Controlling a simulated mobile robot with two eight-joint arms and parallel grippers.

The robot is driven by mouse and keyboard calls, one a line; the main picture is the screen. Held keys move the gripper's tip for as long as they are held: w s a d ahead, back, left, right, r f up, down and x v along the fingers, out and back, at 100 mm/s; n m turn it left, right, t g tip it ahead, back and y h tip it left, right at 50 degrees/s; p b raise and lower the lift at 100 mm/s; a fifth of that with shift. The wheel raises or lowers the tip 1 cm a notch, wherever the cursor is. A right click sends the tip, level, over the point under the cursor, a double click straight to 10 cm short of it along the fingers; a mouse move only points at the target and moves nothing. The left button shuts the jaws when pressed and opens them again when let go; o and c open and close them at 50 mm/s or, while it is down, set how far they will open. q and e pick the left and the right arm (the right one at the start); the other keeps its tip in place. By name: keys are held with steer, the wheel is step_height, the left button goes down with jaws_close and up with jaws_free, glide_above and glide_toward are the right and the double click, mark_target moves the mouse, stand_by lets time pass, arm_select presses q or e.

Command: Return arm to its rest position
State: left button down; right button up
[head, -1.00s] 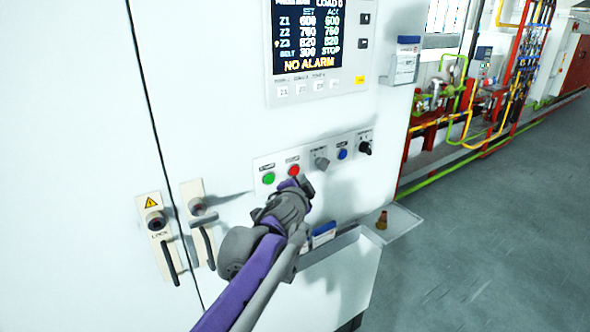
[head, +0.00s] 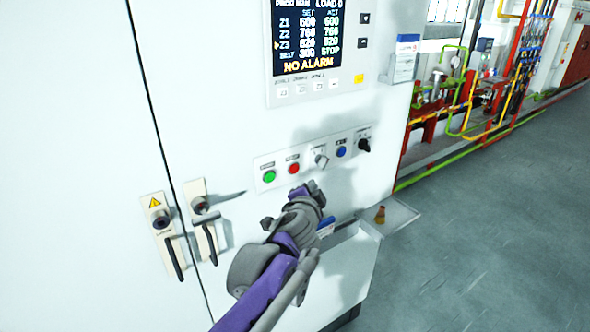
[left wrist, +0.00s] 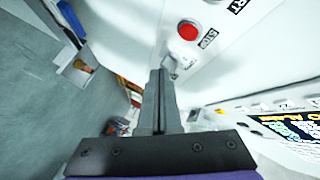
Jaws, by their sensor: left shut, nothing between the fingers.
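My left gripper (head: 312,190) is shut and empty, in front of the white cabinet just below its button row. Its closed fingers also show in the left wrist view (left wrist: 161,100). The button panel (head: 281,167) carries a green button (head: 270,176), a red button (head: 294,168), a grey selector (head: 321,161), a blue button (head: 341,152) and a black knob (head: 364,145). The red button also shows in the left wrist view (left wrist: 188,30), apart from the fingertips. My right gripper is not in view.
A display (head: 307,45) reading NO ALARM is above the buttons. Two handles (head: 175,258) are on the cabinet doors at left. A white bin (head: 345,275) and a small shelf (head: 402,216) jut out below. Grey floor (head: 480,220) is free at right.

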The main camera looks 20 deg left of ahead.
arm_select(q)
steer(key=s+a+f+n+g, duration=0.35)
steer(key=s+f, duration=0.25)
steer(key=s, duration=0.2)
steer(key=s+a+f+n+g, duration=0.2)
steer(key=s+f+n, duration=0.3)
steer(key=s, duration=0.4)
steer(key=s+d+f+n+g+h, duration=0.1)
steer(key=s+d+f+g+h, duration=0.1)
steer(key=s+f, duration=0.9)
steer(key=shift+s+d+f+g, duration=0.35)
steer(key=shift+s+d+g, duration=0.45)
steer(key=shift+d, duration=0.3)
steer(key=shift+n, duration=0.25)
